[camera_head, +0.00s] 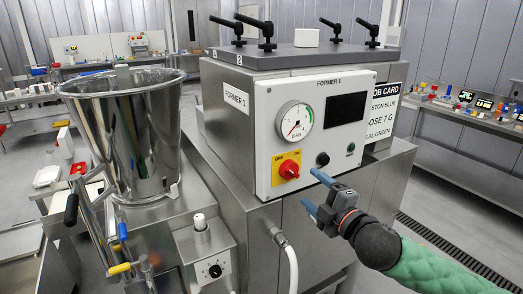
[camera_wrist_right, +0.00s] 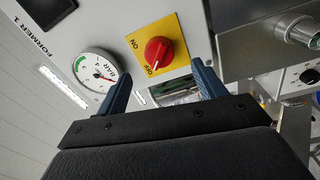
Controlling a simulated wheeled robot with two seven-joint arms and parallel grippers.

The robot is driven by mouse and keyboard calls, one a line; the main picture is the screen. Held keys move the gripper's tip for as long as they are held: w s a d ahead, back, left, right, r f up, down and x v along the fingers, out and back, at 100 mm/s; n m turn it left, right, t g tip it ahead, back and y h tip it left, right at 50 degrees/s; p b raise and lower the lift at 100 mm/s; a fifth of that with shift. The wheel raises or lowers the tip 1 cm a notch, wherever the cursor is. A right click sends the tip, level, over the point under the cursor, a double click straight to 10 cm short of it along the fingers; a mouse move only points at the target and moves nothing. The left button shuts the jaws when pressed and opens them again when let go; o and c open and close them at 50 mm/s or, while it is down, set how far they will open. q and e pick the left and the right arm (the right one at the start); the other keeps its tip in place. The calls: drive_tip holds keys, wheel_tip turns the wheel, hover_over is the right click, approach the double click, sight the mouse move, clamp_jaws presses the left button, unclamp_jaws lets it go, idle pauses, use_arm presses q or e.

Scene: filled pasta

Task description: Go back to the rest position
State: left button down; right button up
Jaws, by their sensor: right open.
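My right gripper (camera_head: 314,191) is open, with its two blue fingers apart and nothing between them. It points at the white front panel (camera_head: 262,110) of FORMER 1, to the right of the red rotary switch (camera_head: 289,169) on its yellow plate. In the right wrist view, the red switch (camera_wrist_right: 158,52) lies beyond the gap between the fingertips (camera_wrist_right: 160,80), clear of both. A pressure gauge (camera_head: 295,121) shows above the switch. My left gripper is not in view.
A steel hopper (camera_head: 150,130) stands to the left, with handles and a dial box (camera_head: 212,268) below it. A white hose (camera_head: 291,265) hangs beneath the panel. Black levers (camera_head: 267,35) stand on top of the former. Open floor (camera_head: 440,205) lies to the right.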

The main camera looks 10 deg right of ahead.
drive_tip(key=s+f+m+g+h, duration=0.35)
drive_tip(key=f+m, duration=0.25)
drive_tip(key=f, duration=0.5)
drive_tip(key=s+f+m+g+h, duration=0.2)
drive_tip(key=s+f+m, duration=0.25)
drive_tip(key=f, duration=0.75)
drive_tip(key=s+a+f+m+g, duration=0.2)
drive_tip(key=s+f+m+g, duration=0.6)
drive_tip(key=s+f, duration=1.05)
wheel_tip(320, 180, down, 27)
drive_tip(key=a+g, duration=0.1)
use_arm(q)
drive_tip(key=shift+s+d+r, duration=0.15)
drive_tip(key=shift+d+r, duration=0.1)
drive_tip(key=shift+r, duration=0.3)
use_arm(e)
drive_tip(key=s+f, duration=0.3)
drive_tip(key=f, duration=0.7)
drive_tip(key=s+f+g, duration=0.1)
drive_tip(key=s+f, duration=0.3)
drive_tip(key=f, duration=0.6)
drive_tip(key=shift+a+f+n, duration=0.2)
drive_tip(key=shift+f+n, duration=0.2)
drive_tip(key=shift+n, duration=0.05)
use_arm(q)
drive_tip(key=shift+b, duration=0.3)
use_arm(e)
drive_tip(key=shift+h, duration=0.25)
